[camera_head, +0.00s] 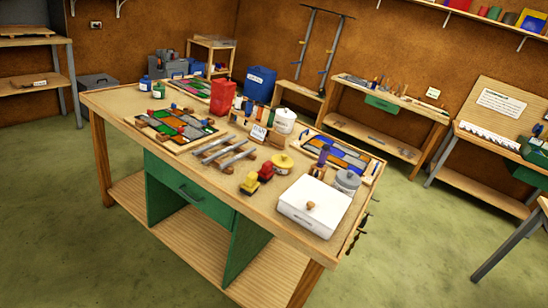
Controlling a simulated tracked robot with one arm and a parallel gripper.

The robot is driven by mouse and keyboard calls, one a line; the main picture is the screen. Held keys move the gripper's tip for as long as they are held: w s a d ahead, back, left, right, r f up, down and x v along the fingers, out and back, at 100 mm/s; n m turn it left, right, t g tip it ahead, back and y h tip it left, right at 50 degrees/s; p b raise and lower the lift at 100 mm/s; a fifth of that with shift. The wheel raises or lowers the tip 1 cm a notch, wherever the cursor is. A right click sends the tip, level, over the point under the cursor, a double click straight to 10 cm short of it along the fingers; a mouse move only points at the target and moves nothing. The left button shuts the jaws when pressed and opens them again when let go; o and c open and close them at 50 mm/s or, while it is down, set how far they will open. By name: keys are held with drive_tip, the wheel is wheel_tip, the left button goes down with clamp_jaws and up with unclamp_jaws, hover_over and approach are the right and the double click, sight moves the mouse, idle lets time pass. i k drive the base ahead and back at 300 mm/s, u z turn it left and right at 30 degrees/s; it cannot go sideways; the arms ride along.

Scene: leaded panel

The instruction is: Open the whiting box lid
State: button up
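A white box with a flat lid (318,193) stands at the near right corner of the wooden workbench (118,99). It looks like the whiting box, though I can read no label on it. A small round brown knob (310,205) sits on the lid toward its near side. The lid lies flat on the box and looks shut. My gripper does not show in this view, and nothing of mine touches the box.
Close behind the box stand a grey lidded tin (347,181) and a yellow-lidded pot (282,164). Red and yellow blocks (250,184) lie to its left. A green drawer (190,189) is under the bench top. Green floor (60,240) is clear in front.

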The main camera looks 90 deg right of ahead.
sight(323, 204)
drive_tip(key=z, duration=2.55)
drive_tip(key=k, duration=1)
drive_tip(key=z, duration=0.55)
drive_tip(key=i, duration=1.95)
drive_tip(key=u, duration=0.65)
